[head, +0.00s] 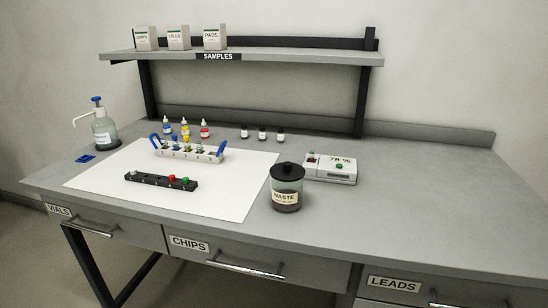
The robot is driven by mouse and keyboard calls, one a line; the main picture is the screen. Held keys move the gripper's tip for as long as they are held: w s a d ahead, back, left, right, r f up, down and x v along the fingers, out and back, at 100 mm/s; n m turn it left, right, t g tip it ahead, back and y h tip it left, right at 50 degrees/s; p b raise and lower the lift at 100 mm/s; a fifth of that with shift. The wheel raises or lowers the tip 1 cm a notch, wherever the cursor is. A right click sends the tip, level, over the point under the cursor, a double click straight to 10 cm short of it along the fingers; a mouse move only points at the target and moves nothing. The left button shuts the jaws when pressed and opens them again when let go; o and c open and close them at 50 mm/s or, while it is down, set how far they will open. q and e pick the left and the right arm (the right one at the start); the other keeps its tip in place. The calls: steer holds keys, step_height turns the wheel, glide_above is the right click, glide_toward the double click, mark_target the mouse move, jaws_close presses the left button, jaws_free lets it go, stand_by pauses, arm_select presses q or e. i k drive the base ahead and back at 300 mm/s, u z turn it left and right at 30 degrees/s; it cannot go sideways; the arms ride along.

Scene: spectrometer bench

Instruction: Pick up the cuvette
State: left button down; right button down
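No single cuvette stands out clearly at this size. A white rack (188,157) with blue end handles stands on the white mat (235,180) and holds several small vessels. In front of it, a black strip holder (150,179) carries small red and green pieces near its right end. A pale spectrometer-like device (330,178) stands right of the mat, with a display, a green button and a small dark reddish-brown piece at its top left; I cannot tell whether that piece is a cuvette. Neither of my grippers is in view.
A dark-lidded waste jar (286,188) stands at the mat's right edge. Dropper bottles (185,131), dark vials (262,134) and a pump bottle (103,128) stand farther back. A shelf (245,58) spans the rear. The bench's right side (440,205) is clear.

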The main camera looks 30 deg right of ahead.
mark_target(311, 156)
steer(key=u, duration=0.15)
steer(key=i, duration=0.25)
steer(key=z, duration=0.85)
